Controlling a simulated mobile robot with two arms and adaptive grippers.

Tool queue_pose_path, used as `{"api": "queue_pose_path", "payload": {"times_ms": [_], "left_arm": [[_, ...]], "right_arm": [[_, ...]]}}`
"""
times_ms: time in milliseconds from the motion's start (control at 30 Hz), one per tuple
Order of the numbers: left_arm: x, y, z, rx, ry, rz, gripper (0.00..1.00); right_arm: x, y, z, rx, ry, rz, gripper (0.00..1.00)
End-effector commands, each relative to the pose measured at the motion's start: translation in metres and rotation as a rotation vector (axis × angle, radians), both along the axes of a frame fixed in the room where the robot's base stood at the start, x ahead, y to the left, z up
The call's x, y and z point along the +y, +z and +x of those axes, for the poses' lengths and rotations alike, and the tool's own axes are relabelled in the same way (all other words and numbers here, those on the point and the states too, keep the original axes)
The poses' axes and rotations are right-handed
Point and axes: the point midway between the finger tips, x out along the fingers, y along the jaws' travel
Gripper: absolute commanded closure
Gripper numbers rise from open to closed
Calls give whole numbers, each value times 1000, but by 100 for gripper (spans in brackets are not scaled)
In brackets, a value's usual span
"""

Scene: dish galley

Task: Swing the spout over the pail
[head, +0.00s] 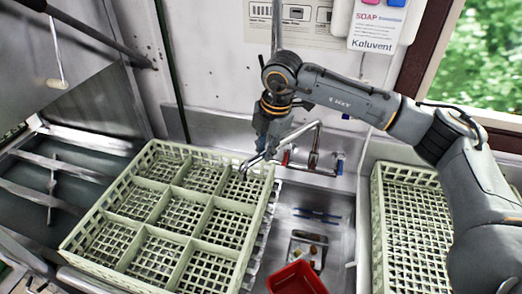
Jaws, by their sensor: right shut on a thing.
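The metal spout (301,130) rises from the tap at the back of the sink and reaches left. Its tip hangs by the right rim of the green rack, away from the pail. The red pail (297,280) stands at the front of the sink, cut off by the bottom edge of the head view. My right gripper (265,143) points down and is shut on the spout, left of the tap body. Its fingers hide part of the spout. My left gripper is out of view.
A light green divided rack (165,229) stands left of the sink, and another green rack (412,240) stands on the right. The steel sink basin (338,204) lies between them, with a drain strainer (306,250). A soap dispenser (378,22) hangs on the wall.

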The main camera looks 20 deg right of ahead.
Motion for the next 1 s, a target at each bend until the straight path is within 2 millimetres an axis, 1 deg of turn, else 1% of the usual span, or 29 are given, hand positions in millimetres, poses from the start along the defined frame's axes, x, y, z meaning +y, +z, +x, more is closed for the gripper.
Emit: {"api": "queue_pose_path", "payload": {"times_ms": [33, 100, 233, 400, 500, 700, 833, 1000], "left_arm": [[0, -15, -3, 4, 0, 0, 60], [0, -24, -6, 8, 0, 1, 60], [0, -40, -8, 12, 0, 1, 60], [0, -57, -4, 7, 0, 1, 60], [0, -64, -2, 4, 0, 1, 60], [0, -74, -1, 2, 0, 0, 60], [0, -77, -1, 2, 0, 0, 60], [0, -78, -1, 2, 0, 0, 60]], "right_arm": [[-5, -6, -7, -2, 37, 2, 100], [-11, -6, -18, -3, 97, 1, 100], [-25, -6, -39, -2, 209, 0, 100], [-45, -4, -63, -4, 345, 1, 100], [-56, -3, -73, -3, 413, 0, 100], [-74, -1, -88, -2, 515, 1, 100], [-81, 0, -93, -2, 556, 0, 100], [-85, 1, -96, -2, 583, 1, 100]]}}
